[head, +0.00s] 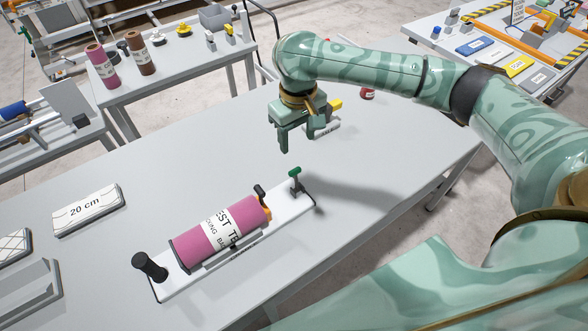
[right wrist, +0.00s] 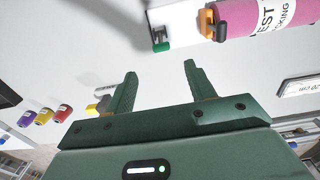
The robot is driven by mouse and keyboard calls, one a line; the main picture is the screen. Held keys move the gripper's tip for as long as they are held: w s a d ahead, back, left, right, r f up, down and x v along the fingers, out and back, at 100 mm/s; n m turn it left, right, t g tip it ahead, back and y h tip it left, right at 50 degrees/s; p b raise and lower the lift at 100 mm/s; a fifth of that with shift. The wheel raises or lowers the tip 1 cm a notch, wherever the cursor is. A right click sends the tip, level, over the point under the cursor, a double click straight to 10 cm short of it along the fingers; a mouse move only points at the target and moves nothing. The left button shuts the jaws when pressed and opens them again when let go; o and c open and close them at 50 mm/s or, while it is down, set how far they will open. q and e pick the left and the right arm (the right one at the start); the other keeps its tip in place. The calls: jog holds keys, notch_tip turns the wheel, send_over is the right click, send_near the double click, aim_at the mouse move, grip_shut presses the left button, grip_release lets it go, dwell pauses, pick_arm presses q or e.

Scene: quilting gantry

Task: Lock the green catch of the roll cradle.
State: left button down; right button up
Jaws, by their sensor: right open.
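The roll cradle (head: 302,208) is a long white base on the grey table. It carries a pink roll (head: 205,240) with a white printed band. The green catch (head: 295,173) stands up on a short stem at the cradle's far right end; it also shows in the right wrist view (right wrist: 161,46). I cannot tell whether it is locked. My right gripper (head: 290,146) is open and empty, above the table beyond the catch and apart from it. In the right wrist view the catch lies ahead of the two fingertips (right wrist: 160,68). My left gripper is not in view.
A black knob (head: 148,265) stands at the cradle's near left end. A "20 cm" block (head: 88,210) lies to the left. Red, yellow and purple spools (right wrist: 62,113) show in the right wrist view. The table right of the cradle is clear.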

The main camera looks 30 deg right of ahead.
jog(key=b, duration=0.2)
send_over(295, 170)
notch_tip(295, 170, down, 6)
jog(key=shift+r, duration=0.15)
notch_tip(295, 170, down, 8)
jog(key=b, duration=0.3)
jog(key=shift+f, duration=0.3)
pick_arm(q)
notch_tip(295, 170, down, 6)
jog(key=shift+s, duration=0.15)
pick_arm(e)
jog(key=shift+r, duration=0.1)
